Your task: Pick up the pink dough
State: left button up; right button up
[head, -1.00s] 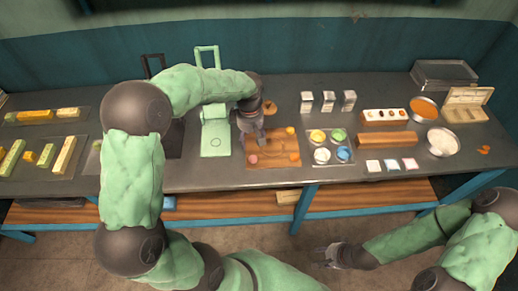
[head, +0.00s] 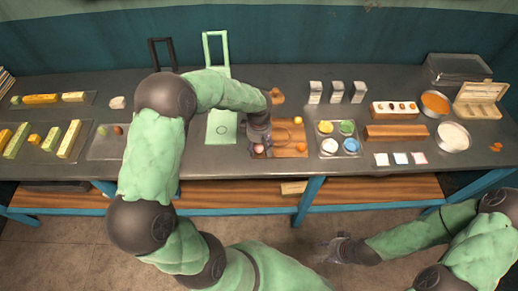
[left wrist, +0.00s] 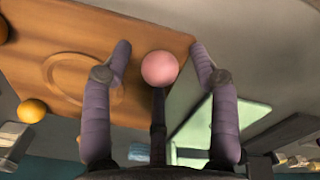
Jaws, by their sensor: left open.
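The pink dough (left wrist: 159,69) is a small ball on the wooden board (left wrist: 90,35). In the left wrist view it lies between the two spread fingers of my left gripper (left wrist: 160,62), with a visible gap on each side. In the head view the pink dough (head: 259,149) is at the left front of the board, just below my left gripper (head: 259,144). My left gripper is open and points down at the board. My right gripper (head: 328,247) is low in front of the table, away from the dough; its fingers are too small to read.
An orange ball (head: 300,147) lies on the board's right part. A tray of coloured bowls (head: 351,153) stands just right of the board. A green press-like device (head: 221,128) stands at its left. Long yellow and green blocks (head: 69,139) lie at far left.

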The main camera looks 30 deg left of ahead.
pick_arm(q)
jog(key=c, duration=1)
jog(key=shift+r, duration=0.1)
